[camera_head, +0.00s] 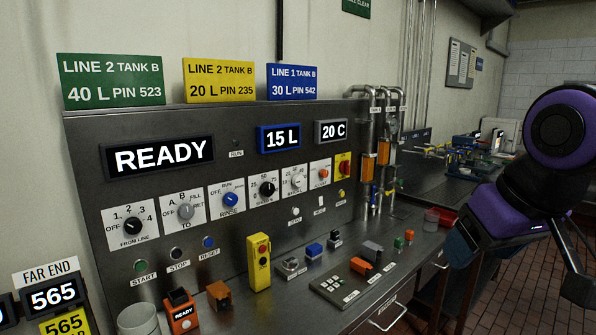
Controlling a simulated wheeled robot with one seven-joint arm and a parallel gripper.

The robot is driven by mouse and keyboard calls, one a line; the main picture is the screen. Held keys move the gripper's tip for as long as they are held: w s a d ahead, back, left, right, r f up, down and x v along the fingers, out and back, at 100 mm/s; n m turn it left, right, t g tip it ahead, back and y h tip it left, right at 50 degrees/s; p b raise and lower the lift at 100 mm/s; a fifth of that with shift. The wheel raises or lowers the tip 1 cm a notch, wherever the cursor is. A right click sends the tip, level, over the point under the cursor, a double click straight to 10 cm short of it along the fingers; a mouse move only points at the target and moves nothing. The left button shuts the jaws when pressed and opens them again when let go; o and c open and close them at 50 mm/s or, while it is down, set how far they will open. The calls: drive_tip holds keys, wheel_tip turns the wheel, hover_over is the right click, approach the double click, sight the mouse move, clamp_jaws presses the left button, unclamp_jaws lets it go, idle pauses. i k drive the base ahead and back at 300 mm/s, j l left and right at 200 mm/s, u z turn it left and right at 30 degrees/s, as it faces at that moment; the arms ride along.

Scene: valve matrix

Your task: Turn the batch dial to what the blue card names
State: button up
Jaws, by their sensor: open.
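The blue card (292,82) stands on top of the panel and reads LINE 1 TANK B, 30 L, PIN 542. The blue-framed display (279,138) below it reads 15 L. The panel holds a row of dials; the small labels are hard to read, so I cannot tell for sure which is the batch dial. A black-knobbed dial (267,188) with numbers around it and a white-knobbed dial (296,181) sit mid-row. My gripper (577,285) is partly in view at the right edge, open and empty, well away from the panel.
A green card (112,80) and a yellow card (219,81) stand beside the blue one. A yellow pendant box (258,262), an orange READY device (181,311) and a keypad (341,291) stand on the bench. Pipes (372,150) rise at the panel's right. Floor (500,290) is open at right.

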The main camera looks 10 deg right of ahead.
sight(298, 181)
drive_tip(key=i+l+z, duration=0.1)
drive_tip(key=i+l, duration=0.7)
